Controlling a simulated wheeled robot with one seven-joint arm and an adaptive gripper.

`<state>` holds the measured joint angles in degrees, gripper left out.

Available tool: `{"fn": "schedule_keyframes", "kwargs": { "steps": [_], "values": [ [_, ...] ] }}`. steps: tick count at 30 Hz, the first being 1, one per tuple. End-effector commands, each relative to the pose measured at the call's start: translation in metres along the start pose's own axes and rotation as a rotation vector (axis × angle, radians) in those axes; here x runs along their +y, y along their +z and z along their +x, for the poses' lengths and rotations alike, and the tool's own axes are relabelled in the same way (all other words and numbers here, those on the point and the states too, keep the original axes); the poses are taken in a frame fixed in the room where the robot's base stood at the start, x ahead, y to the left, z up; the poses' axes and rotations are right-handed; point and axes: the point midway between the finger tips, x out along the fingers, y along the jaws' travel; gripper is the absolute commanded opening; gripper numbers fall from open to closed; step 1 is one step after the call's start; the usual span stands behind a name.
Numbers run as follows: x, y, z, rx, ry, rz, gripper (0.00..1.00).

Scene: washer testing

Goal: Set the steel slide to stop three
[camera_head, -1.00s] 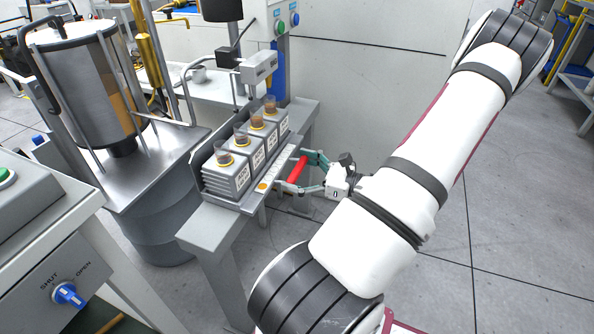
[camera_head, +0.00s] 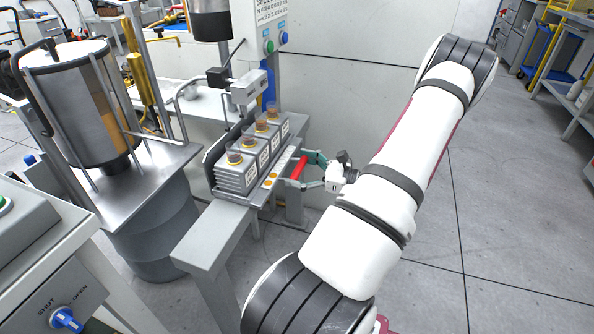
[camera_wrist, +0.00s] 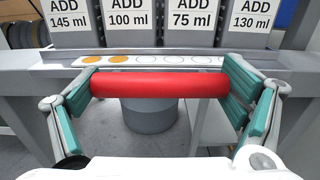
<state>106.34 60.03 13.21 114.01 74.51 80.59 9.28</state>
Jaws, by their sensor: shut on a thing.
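The steel slide (camera_head: 237,181) sits on a narrow grey bench and carries a row of labelled grey blocks with small cups of brown material. Its red handle bar (camera_head: 299,169) sticks out on the right side. My gripper (camera_head: 305,168) is shut on this bar; in the wrist view the bar (camera_wrist: 160,84) lies across between the teal fingers. A white strip of round stop marks (camera_wrist: 152,60) runs along the bench edge behind the bar. The two leftmost visible marks are orange, the others white. Block labels read 145, 100, 75 and 130 ml.
A grey dispensing head (camera_head: 246,86) hangs over the far end of the slide. A steel tank (camera_head: 80,105) stands at the left on a metal stand. A box with a blue shut/open knob (camera_head: 66,319) is at the lower left.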

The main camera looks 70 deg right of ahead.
Motion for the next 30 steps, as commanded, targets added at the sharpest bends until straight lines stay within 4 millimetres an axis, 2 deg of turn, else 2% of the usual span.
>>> {"fn": "schedule_keyframes", "kwargs": {
  "steps": [1,2,3,13,17,20,30],
  "values": [
    [0.000,0.000,-0.001,0.000,0.000,0.001,0.41],
    [0.000,0.000,-0.001,0.000,0.000,0.001,0.93],
    [0.000,0.000,-0.001,0.000,0.000,0.001,1.00],
    [0.001,0.000,-0.001,0.000,0.001,0.001,1.00],
    [0.000,0.000,-0.007,0.000,0.000,0.000,1.00],
    [0.000,0.000,-0.021,0.001,-0.001,0.000,1.00],
    [0.000,-0.001,-0.088,0.001,-0.002,-0.001,1.00]
  ]
}}
